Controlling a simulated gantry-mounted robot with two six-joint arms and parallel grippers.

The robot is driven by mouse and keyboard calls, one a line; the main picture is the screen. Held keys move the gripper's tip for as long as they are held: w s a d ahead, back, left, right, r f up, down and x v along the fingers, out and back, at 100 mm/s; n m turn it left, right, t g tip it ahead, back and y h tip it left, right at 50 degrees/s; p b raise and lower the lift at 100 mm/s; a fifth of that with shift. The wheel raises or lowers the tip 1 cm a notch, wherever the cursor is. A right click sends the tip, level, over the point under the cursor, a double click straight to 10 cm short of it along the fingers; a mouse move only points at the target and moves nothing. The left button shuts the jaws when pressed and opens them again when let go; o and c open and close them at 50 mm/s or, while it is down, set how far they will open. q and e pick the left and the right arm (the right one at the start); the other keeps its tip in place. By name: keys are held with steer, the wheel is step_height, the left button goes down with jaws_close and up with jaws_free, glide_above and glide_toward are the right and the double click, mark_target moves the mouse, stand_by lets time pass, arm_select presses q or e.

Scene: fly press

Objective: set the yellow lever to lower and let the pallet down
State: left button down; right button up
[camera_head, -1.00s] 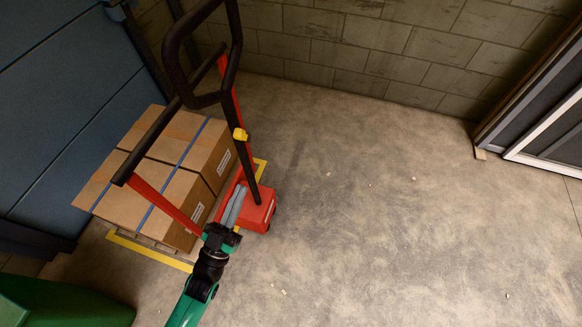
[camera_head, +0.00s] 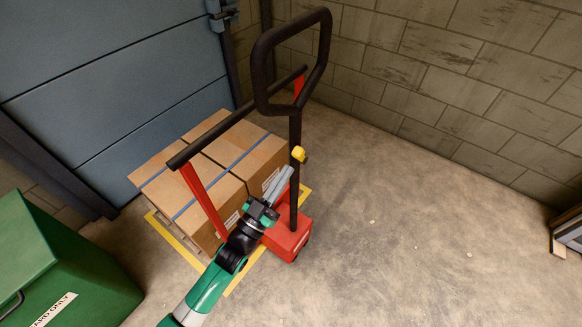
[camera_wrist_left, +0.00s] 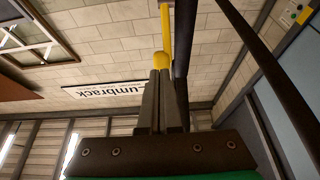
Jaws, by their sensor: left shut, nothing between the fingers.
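The yellow lever (camera_head: 299,154) sticks out from the black handle post (camera_head: 295,180) of the red pallet truck (camera_head: 287,236). My left gripper (camera_head: 287,173) is shut and empty, its grey fingers pointing up just below the lever. In the left wrist view the shut fingertips (camera_wrist_left: 162,72) stand close under the yellow lever (camera_wrist_left: 163,58); I cannot tell whether they touch it. Cardboard boxes (camera_head: 160,190) with blue straps are stacked on the pallet (camera_head: 190,241), which is mostly hidden under them. My right gripper is not in view.
A yellow floor marking (camera_head: 165,237) surrounds the pallet. A green bin (camera_head: 75,265) stands at the lower left, and a blue panelled door (camera_head: 110,75) is behind the boxes. The concrete floor (camera_head: 420,240) to the right is open.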

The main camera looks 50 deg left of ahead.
mark_target(296, 158)
arm_select(q)
steer(key=x, duration=0.3)
steer(key=shift+w, duration=0.1)
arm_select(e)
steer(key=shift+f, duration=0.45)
arm_select(q)
steer(key=shift+r, duration=0.1)
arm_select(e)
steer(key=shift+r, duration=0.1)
